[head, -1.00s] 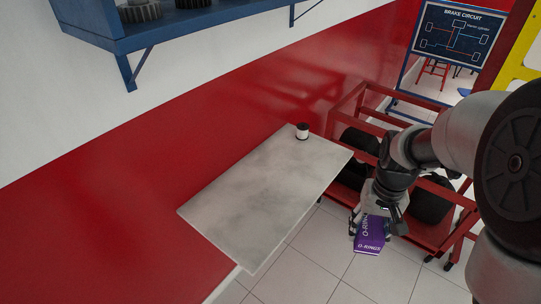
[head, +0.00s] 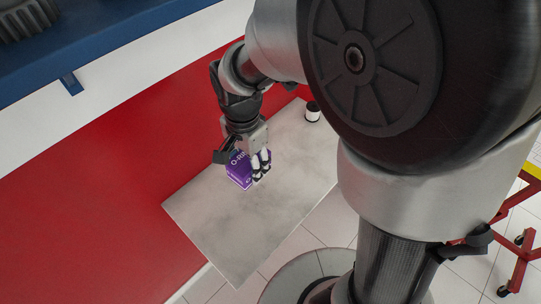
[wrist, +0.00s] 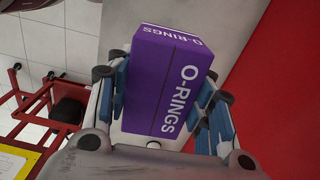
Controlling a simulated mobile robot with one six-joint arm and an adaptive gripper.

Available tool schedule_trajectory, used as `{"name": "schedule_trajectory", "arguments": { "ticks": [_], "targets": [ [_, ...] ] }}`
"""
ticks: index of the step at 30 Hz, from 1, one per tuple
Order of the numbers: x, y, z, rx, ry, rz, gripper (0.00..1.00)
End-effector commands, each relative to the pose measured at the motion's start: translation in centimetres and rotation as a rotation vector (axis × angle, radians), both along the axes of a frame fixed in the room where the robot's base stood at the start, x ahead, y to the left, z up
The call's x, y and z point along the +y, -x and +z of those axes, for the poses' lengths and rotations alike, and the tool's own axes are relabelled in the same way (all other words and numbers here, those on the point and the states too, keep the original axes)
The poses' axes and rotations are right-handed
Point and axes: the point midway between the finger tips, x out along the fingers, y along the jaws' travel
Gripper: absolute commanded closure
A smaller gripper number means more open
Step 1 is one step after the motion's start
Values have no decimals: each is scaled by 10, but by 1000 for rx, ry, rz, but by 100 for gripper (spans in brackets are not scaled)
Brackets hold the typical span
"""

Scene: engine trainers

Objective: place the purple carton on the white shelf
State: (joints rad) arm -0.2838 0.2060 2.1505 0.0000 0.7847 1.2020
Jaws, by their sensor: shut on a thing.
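The purple carton (head: 238,170), lettered O-RINGS, is in my gripper (head: 259,166) in the head view. In the wrist view the carton (wrist: 166,85) sits between the two blue-padded fingers (wrist: 166,100), which are shut on its sides. The white shelf (head: 225,230) is a pale slab against the red wall. The carton is over the shelf's wall-side part in the head view. I cannot tell whether its underside touches the shelf. My arm hides part of the carton and the shelf's far edge.
A small black-and-white spool or canister (head: 312,112) stands at the shelf's far end. A blue wall shelf (head: 110,38) with a dark gear is above at upper left. A red cart frame (head: 515,262) stands at right. The near part of the white shelf is clear.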

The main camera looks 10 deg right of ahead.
Motion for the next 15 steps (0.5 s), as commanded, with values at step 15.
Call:
{"name": "schedule_trajectory", "arguments": {
  "ticks": [15],
  "targets": [
    [5,5,-105,7,3,-59,85]
  ]
}}
